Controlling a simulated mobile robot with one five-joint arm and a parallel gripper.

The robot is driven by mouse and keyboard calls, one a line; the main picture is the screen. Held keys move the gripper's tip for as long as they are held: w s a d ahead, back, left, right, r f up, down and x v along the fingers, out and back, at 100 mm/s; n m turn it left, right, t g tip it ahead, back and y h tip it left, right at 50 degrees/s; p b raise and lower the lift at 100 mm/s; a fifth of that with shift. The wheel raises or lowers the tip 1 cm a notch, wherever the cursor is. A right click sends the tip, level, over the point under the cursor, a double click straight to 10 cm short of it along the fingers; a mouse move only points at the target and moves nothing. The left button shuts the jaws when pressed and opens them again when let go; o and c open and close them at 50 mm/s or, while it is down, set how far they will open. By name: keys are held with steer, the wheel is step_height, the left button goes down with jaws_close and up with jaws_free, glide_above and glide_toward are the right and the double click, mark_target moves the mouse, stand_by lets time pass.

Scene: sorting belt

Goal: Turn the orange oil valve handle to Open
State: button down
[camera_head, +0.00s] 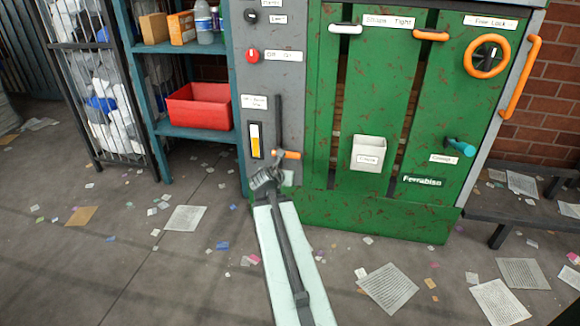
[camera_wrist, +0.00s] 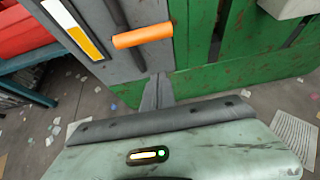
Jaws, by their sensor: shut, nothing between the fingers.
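The orange oil valve handle (camera_head: 287,154) sticks out level to the right at the lower part of the grey panel (camera_head: 272,75). A dark vertical pipe rises behind it. In the wrist view the orange handle (camera_wrist: 143,36) lies near the top, tilted slightly. My gripper (camera_head: 264,178) is just below and left of the handle in the head view. In the wrist view my gripper (camera_wrist: 157,92) has its fingers together, below the handle and apart from it. It holds nothing. The panel's small labels are too blurred to read surely.
A yellow-and-white gauge (camera_head: 254,140) is left of the handle. The green machine (camera_head: 365,212) stands to the right, with a white box (camera_head: 368,153) on its front. A shelf with a red bin (camera_head: 199,106) stands to the left. Papers litter the floor.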

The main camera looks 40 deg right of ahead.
steer(key=b+x, duration=0.5)
steer(key=x, duration=0.5)
step_height(320, 180, up, 4)
steer(key=p, duration=0.4)
steer(key=shift+s+r, duration=0.1)
